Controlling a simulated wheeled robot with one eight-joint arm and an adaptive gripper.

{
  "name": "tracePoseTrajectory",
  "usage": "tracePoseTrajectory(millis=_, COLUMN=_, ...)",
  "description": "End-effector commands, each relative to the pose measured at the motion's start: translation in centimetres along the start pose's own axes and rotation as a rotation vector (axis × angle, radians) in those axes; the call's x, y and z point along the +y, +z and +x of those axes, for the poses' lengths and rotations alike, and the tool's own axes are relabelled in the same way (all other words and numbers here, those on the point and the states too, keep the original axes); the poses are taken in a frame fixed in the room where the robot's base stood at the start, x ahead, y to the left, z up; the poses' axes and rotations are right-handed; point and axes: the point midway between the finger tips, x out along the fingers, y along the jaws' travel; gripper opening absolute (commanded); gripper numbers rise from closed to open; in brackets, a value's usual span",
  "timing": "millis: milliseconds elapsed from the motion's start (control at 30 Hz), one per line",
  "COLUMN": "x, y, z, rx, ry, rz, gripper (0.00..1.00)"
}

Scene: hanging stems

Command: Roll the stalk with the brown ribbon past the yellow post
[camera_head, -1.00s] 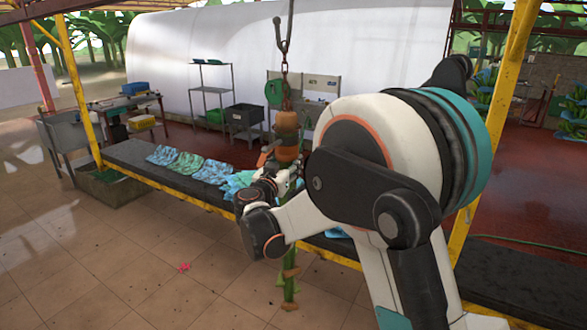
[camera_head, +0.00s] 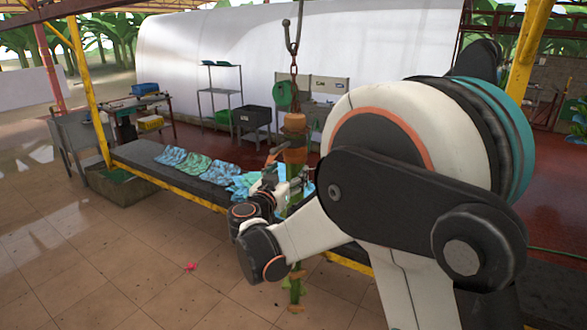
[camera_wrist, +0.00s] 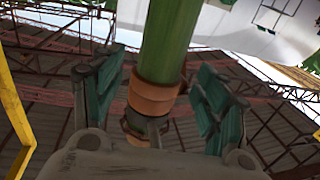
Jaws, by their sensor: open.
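The hanging stalk (camera_head: 296,262) is green with brown bands and hangs upright from a chain and hook (camera_head: 292,45). In the wrist view the green stalk (camera_wrist: 168,45) runs between my finger pads, with a brown ribbon (camera_wrist: 154,98) around it. My gripper (camera_wrist: 158,92) is open, with one green pad on each side of the stalk and gaps visible. In the head view my gripper (camera_head: 290,186) is at the stalk's middle, partly hidden by my arm. One yellow post (camera_head: 88,95) stands at the left and another (camera_head: 530,45) at the upper right.
A long dark bench (camera_head: 140,158) with a yellow edge and blue-green bundles (camera_head: 197,163) runs behind the stalk. A sink (camera_head: 75,135), shelf rack (camera_head: 220,95) and dark crate (camera_head: 252,117) stand farther back. The tiled floor at left is clear except for a small pink scrap (camera_head: 190,266).

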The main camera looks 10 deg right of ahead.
Motion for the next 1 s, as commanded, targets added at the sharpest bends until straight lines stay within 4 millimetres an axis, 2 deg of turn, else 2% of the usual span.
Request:
tracePoseTrajectory(millis=33, x=-0.1, y=0.0, z=-1.1, rx=0.0, ry=-0.003, rz=0.0, gripper=0.67)
tracePoseTrajectory(millis=200, x=-0.1, y=0.0, z=-4.1, rx=0.0, ry=-0.002, rz=0.0, gripper=0.67)
tracePoseTrajectory(millis=467, x=0.0, y=0.0, z=-6.1, rx=0.0, ry=0.0, rz=0.0, gripper=0.67)
tracePoseTrajectory(millis=833, x=0.5, y=-0.1, z=-5.8, rx=-0.005, ry=0.005, rz=-0.004, gripper=0.67)
tracePoseTrajectory(millis=933, x=2.4, y=-0.5, z=-4.2, rx=-0.028, ry=0.018, rz=-0.023, gripper=0.67)
tracePoseTrajectory(millis=1000, x=4.9, y=-1.1, z=-2.4, rx=-0.057, ry=0.033, rz=-0.045, gripper=0.67)
